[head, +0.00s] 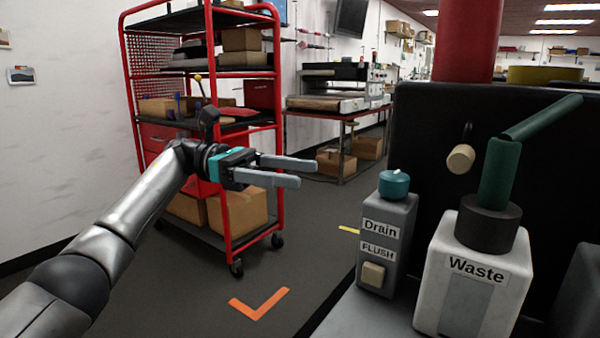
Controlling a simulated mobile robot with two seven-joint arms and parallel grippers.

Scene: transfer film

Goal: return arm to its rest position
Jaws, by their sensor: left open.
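My left arm (125,222) comes in from the lower left and reaches up toward the middle of the head view. My left gripper (308,172) is open and empty, with its two grey fingers apart and pointing right. It is in the air, in front of the red cart as seen here, and left of the drain box. My right arm and right gripper do not show.
A grey drain box (398,225) with a teal knob and a white waste container (472,285) stand on a grey surface at the right. A dark panel (420,135) rises behind them. A red wheeled cart (279,120) holds boxes. Open floor shows an orange corner mark (255,309).

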